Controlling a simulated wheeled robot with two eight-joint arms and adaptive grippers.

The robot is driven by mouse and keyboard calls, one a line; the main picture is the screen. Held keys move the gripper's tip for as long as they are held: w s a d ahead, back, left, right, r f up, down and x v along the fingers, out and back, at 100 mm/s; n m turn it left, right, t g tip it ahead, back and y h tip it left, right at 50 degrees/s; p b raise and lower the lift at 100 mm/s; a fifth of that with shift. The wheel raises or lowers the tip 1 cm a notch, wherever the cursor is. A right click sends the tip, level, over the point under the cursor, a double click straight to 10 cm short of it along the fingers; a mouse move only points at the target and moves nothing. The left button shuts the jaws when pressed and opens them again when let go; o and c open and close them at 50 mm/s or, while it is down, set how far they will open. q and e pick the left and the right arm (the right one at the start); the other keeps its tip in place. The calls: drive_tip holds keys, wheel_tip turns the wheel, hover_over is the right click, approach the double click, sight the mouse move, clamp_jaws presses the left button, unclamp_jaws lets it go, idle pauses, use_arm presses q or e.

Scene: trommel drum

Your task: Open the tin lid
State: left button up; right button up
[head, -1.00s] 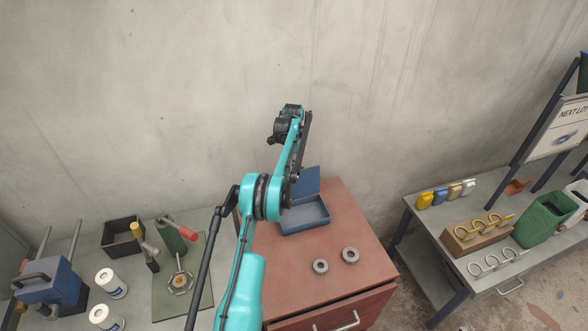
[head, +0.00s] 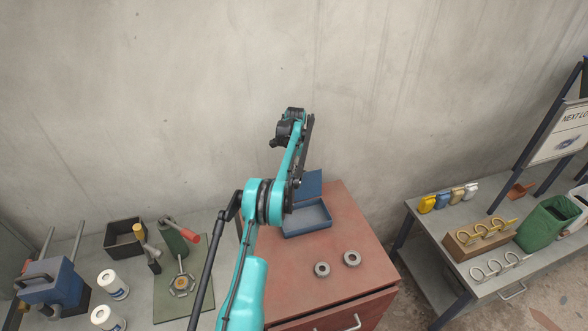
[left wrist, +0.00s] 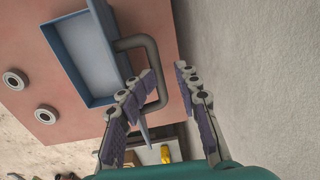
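The blue tin (head: 308,218) sits on the red cabinet top. Its lid (head: 311,184) stands raised at the tin's back edge, partly hidden by my left arm. The left wrist view shows the tin (left wrist: 75,48) from above, its inside pale and empty. A grey U-shaped handle (left wrist: 153,62) stands out beside it toward the wall. My left gripper (left wrist: 166,73) is open, with the handle close to its left finger; I cannot tell whether they touch. In the head view my left arm reaches over the cabinet and its fingers are not clear. My right gripper is not in view.
Two grey rings (head: 352,258) lie on the cabinet (head: 300,275) in front of the tin. The concrete wall (head: 400,100) is close behind. A left bench (head: 135,270) holds tools and cans. A right bench (head: 425,215) holds hooks, bottles and a green bin (head: 545,226).

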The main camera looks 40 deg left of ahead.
use_arm(q)
wheel_tip(320, 180, up, 12)
drive_tip(key=shift+s+d, duration=0.2)
drive_tip(key=shift+d, duration=0.1)
idle(0.5)
drive_tip(key=shift+d, duration=0.1)
